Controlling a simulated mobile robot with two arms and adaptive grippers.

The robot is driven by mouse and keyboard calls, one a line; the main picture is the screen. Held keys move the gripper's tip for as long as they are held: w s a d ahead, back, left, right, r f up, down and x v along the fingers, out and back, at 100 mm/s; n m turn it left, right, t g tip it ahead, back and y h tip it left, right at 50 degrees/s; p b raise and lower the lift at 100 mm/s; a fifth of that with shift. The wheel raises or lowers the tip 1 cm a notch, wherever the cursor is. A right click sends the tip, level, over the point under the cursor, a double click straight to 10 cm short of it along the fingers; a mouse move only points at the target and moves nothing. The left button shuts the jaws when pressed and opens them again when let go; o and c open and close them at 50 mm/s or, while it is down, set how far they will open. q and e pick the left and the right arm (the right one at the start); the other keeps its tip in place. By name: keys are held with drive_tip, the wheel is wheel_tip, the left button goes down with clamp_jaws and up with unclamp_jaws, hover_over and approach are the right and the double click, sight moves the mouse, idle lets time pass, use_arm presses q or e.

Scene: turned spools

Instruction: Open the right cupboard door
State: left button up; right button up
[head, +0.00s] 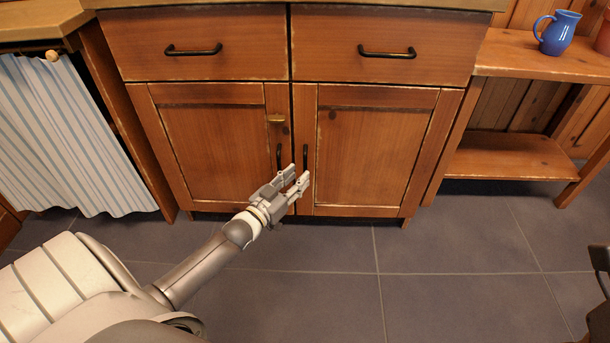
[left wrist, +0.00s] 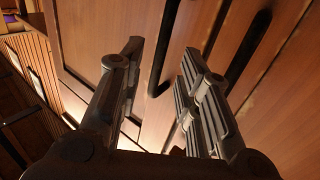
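The right cupboard door (head: 375,155) is shut, a wooden panel with a dark vertical handle (head: 305,156) near its left edge. The left door (head: 212,150) beside it is also shut, with a similar handle (head: 279,156). My left gripper (head: 297,175) is in front of the lower ends of these handles, its fingers apart. In the left wrist view the gripper (left wrist: 158,80) is open; one dark handle (left wrist: 164,50) shows between the fingers and another (left wrist: 250,45) to their right. I cannot tell whether a finger touches a handle. My right gripper is not in view.
Two shut drawers (head: 205,62) (head: 385,58) are above. A shelf (head: 525,155) with a blue jug (head: 558,33) stands right. The tiled floor (head: 450,245) before the right door is clear.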

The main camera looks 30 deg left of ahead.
sight(305, 170)
use_arm(q)
drive_tip(key=shift+w+d+b, duration=0.1)
drive_tip(key=shift+w+b, duration=0.7)
drive_tip(key=shift+w, duration=1.5)
clamp_jaws()
